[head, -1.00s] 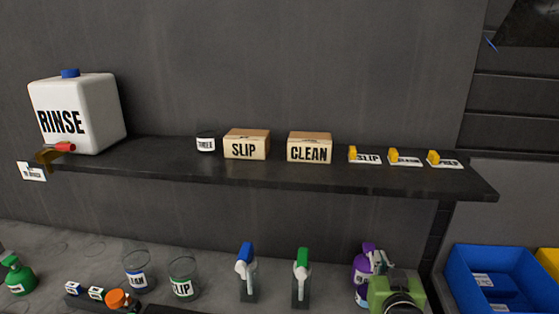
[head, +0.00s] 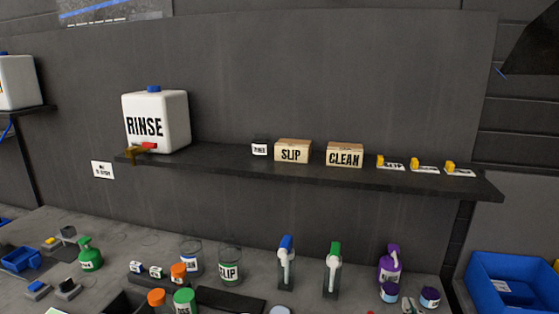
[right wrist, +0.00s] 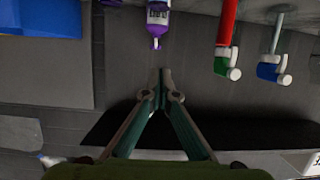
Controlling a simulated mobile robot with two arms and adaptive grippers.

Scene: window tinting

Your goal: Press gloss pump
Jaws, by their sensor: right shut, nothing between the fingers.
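A purple pump bottle (head: 390,263), the likely gloss pump, stands upright at the right end of the workbench in the head view. Its label is too small to read. In the right wrist view a purple-topped bottle (right wrist: 157,20) shows at the top edge, upside down, its body cut off. My right gripper (right wrist: 162,73) is shut and empty, its fingertips together below the purple nozzle in that picture, with a visible gap between them. My left gripper is not in view.
A blue bin (head: 510,282) is at the right. A dark shelf (head: 230,165) overhangs the bench's back.

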